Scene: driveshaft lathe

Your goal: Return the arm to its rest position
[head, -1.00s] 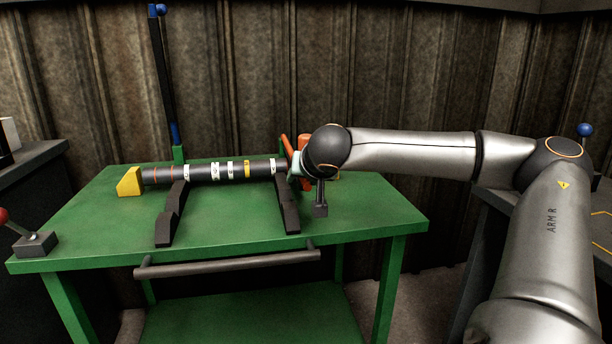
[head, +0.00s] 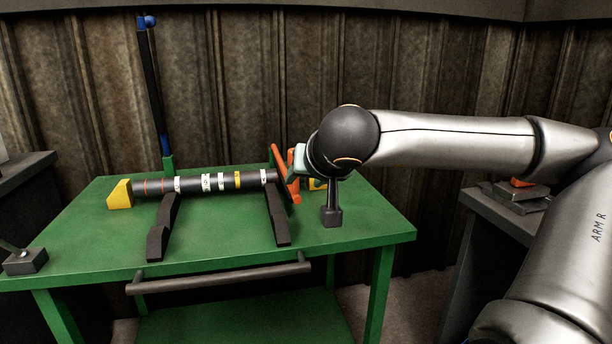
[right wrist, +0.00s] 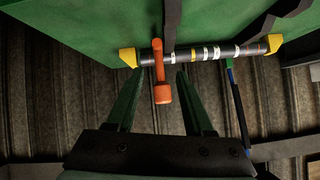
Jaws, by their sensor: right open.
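My right arm comes in from the right in the head view, and its gripper (head: 298,162) is by the right end of the driveshaft (head: 220,181), beside an orange handle (head: 282,174). In the right wrist view the two green fingers of the gripper (right wrist: 155,95) stand apart with nothing held between them. The orange handle (right wrist: 160,72) shows beyond and between the fingertips. The dark shaft with white and yellow bands (right wrist: 215,53) lies across the table between yellow end blocks. My left gripper is not in view.
The green table (head: 225,230) carries two dark supports (head: 163,228) under the shaft. A small dark lever post (head: 332,215) stands on its right side, and a blue-topped pole (head: 154,90) at the back. Dark benches stand left and right (head: 490,200). A grey bar (head: 220,273) runs along the front.

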